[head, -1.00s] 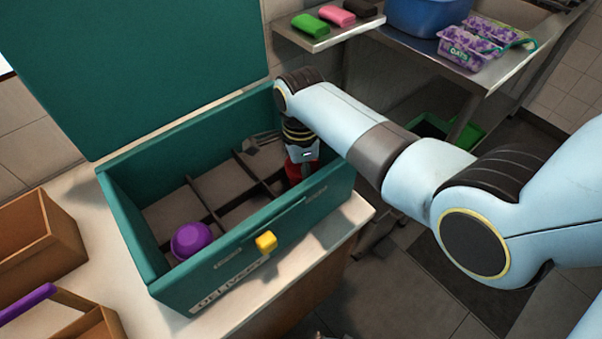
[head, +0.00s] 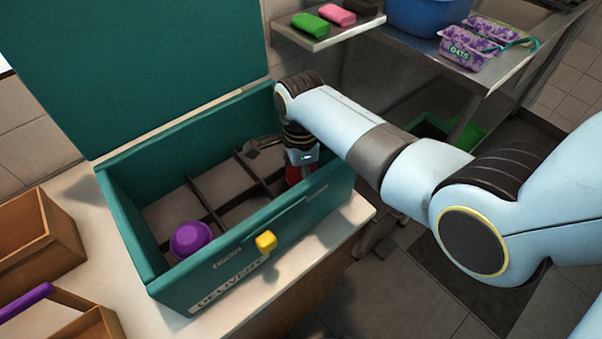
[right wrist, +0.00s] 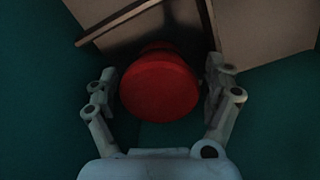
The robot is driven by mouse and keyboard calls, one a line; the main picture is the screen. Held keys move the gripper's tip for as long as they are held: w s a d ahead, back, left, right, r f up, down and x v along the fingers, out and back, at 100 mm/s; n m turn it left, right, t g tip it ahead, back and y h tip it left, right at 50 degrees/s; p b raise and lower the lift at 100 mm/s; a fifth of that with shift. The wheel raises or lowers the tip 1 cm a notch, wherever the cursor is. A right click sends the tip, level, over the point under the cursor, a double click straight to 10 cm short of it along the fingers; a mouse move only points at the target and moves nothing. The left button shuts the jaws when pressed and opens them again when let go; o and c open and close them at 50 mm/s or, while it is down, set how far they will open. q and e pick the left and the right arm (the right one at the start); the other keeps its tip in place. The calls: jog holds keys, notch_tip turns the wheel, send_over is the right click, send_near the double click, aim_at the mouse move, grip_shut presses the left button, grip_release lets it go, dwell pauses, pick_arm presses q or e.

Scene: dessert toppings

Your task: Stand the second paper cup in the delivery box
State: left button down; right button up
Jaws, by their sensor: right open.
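A red paper cup (head: 293,175) is inside the right end of the teal delivery box (head: 228,262), mostly hidden in the head view by my right wrist and the front wall. In the right wrist view the red cup (right wrist: 160,88) shows its round end to the camera, beside a divider. My right gripper (head: 283,158) is down in the box. Its fingers (right wrist: 160,80) are open on both sides of the cup, with a gap visible on each side. A purple cup (head: 190,238) sits in the front left compartment. My left gripper is out of view.
The box lid (head: 150,70) stands open at the back. Thin dividers (head: 262,178) split the box floor; the middle compartments look empty. A yellow latch (head: 266,241) is on the front wall. Brown wooden bins (head: 40,245) stand at left.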

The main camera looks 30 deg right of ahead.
notch_tip(320, 180, up, 13)
jog(key=p, duration=0.1)
dwell(0.3)
jog(key=shift+w+r, duration=0.1)
jog(key=shift+w, duration=0.05)
